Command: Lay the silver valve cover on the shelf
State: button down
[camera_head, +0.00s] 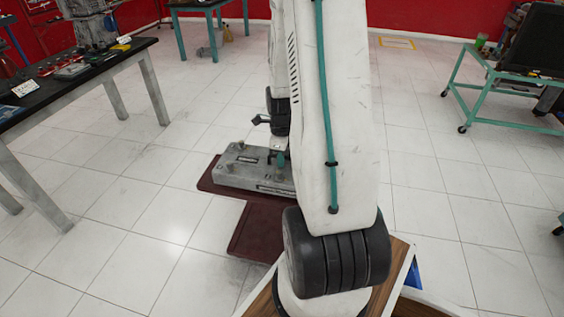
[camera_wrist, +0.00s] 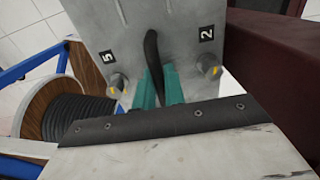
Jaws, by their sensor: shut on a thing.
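The silver valve cover (camera_head: 235,168) is a flat grey block at the middle of the head view, over the upper part of a dark red surface (camera_head: 262,232). I cannot tell whether it touches that surface or hangs just above it. The cover fills the top of the wrist view (camera_wrist: 185,30), with labels "5" and "2" and a black handle. My gripper (camera_wrist: 158,85) has its two teal fingers closed on this handle. In the head view my gripper (camera_head: 281,160) is partly hidden by my arm, which also hides the cover's right end.
A dark table (camera_head: 140,45) with parts stands at the left. A teal wheeled stand (camera_head: 490,95) with a black panel is at the right, and another teal-legged table (camera_head: 200,4) is at the back. The white tiled floor between them is mostly clear.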

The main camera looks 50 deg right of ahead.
jog(key=shift+f, duration=1.05)
jog(key=shift+f, duration=0.1)
jog(key=c, duration=1.5)
grip_release()
